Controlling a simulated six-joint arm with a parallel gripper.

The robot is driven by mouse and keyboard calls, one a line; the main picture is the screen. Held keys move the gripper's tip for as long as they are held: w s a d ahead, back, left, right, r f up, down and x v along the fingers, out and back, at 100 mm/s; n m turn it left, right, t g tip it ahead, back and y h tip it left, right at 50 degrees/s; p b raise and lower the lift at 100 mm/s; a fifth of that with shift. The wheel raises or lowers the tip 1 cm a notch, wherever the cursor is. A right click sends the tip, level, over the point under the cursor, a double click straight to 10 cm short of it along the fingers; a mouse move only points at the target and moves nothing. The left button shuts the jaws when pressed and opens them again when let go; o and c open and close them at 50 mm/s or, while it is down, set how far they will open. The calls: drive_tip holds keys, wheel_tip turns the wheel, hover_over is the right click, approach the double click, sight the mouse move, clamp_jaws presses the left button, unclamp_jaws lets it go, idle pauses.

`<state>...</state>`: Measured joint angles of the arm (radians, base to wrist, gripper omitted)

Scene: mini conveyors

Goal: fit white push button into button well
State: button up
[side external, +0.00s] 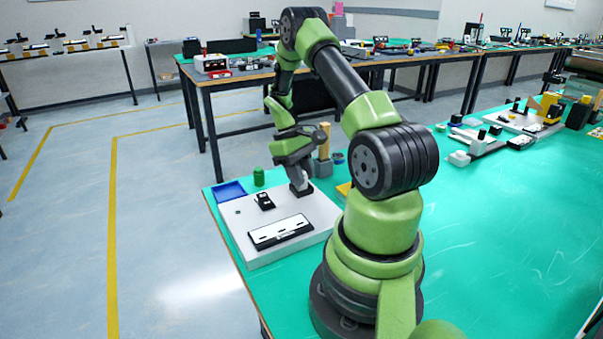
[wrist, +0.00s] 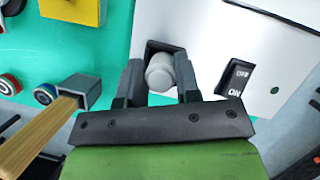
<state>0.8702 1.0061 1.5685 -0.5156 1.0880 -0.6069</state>
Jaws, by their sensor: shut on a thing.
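The white push button (wrist: 160,73) is a pale round cap between the two fingers of my gripper (wrist: 158,82) in the wrist view. My gripper is shut on it. A dark square opening, the button well (wrist: 153,47), shows just past the button in the white panel (wrist: 200,20). The button partly covers the opening, and I cannot tell whether it sits inside or above it. In the side view my gripper (side external: 300,190) points down at the far right corner of the panel (side external: 250,250). The button and well are hidden there.
An ON/OFF rocker switch (wrist: 237,78) and a white rectangular plate (side external: 280,231) are on the panel. A blue tray (side external: 229,191) and green cylinder (side external: 259,176) stand behind it. A wooden handle (wrist: 40,135) in a grey block (wrist: 80,90) and a yellow block (wrist: 75,10) are close by.

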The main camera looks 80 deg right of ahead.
drive_tip(key=o, duration=1)
drive_tip(key=shift+f, duration=0.1)
